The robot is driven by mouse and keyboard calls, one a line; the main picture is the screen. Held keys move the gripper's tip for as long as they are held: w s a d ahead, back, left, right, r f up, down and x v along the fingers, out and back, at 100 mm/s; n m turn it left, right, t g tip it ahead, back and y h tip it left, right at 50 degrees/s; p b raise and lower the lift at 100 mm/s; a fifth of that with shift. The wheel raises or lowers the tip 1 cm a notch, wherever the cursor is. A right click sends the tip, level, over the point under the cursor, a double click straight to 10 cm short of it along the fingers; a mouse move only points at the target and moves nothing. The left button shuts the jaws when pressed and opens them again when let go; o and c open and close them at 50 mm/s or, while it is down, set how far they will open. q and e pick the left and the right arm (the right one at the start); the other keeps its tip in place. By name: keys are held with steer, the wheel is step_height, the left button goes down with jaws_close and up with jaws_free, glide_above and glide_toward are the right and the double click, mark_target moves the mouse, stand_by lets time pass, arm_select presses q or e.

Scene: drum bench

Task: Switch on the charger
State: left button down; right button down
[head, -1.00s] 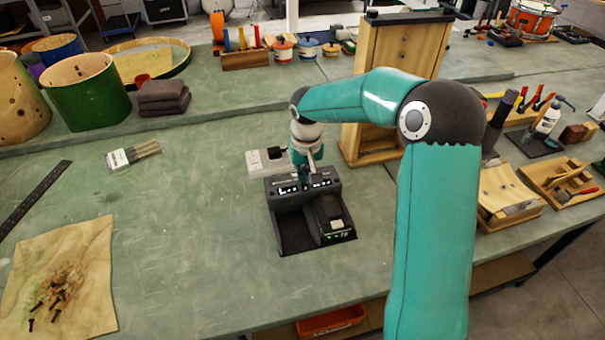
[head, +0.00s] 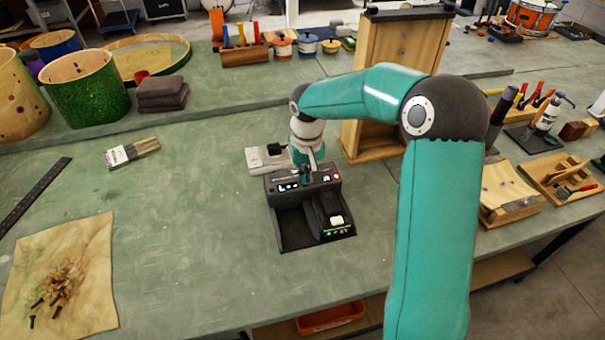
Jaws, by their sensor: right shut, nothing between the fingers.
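The charger (head: 283,222) is a dark double-bay unit on the green bench. Its left bay is empty and a battery (head: 332,218) sits in the right bay. Lit white marks show on the left of its back panel and small green lights on its front right. My right gripper (head: 308,178) is shut and empty, pointing down at the charger's back panel. I cannot tell whether the fingertips touch it. A pale power strip (head: 262,160) with a black plug lies behind the charger, partly hidden by my gripper. My left gripper is not in view.
A wooden cabinet (head: 400,45) stands behind my right arm. Dark folded cloths (head: 162,95), a green drum shell (head: 88,92) and a brush pack (head: 133,151) are to the left. A sheet with screws (head: 60,280) lies front left.

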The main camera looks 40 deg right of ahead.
steer(key=shift+r+p, duration=0.5)
steer(key=shift+r, duration=0.1)
steer(key=r, duration=0.1)
steer(key=p, duration=0.1)
steer(key=r+p, duration=0.1)
steer(key=shift+w+d+r, duration=0.15)
steer(key=shift+w+r, duration=0.1)
steer(key=shift+r, duration=0.1)
step_height(320, 180, up, 10)
steer(key=w, duration=0.1)
steer(key=shift+d+b, duration=0.35)
steer(key=shift+w+f, duration=0.1)
